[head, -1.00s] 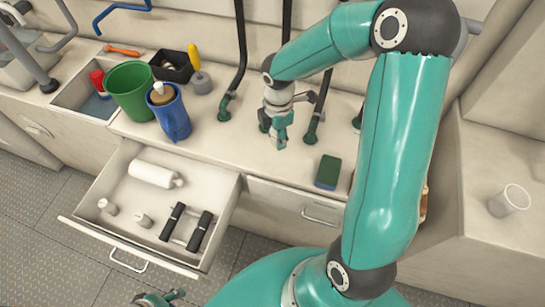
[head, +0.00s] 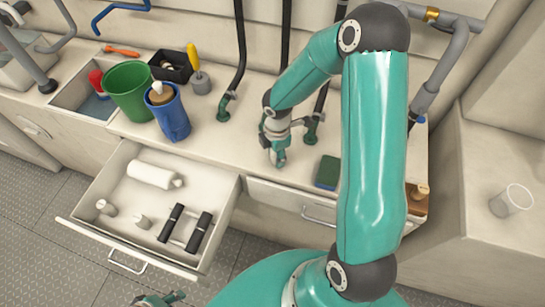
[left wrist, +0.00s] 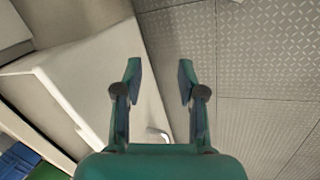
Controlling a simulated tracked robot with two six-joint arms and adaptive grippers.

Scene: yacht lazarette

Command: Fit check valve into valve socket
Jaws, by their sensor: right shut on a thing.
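My right gripper (head: 279,160) points down just above the counter, in front of the dark hoses. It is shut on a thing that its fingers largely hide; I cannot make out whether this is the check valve. I cannot identify the valve socket for sure. A grey pipe (head: 440,75) with a brass collar (head: 432,14) runs down at the right, partly behind my right arm. My left gripper (head: 160,299) shows at the bottom edge of the head view. In the left wrist view (left wrist: 160,80) its fingers are apart and empty, over the floor beside the drawer.
An open drawer (head: 118,185) holds a white bottle (head: 152,174) and black-handled tools (head: 187,226). Hoses end in green fittings (head: 312,132). A clear cup (head: 511,200) stands right.

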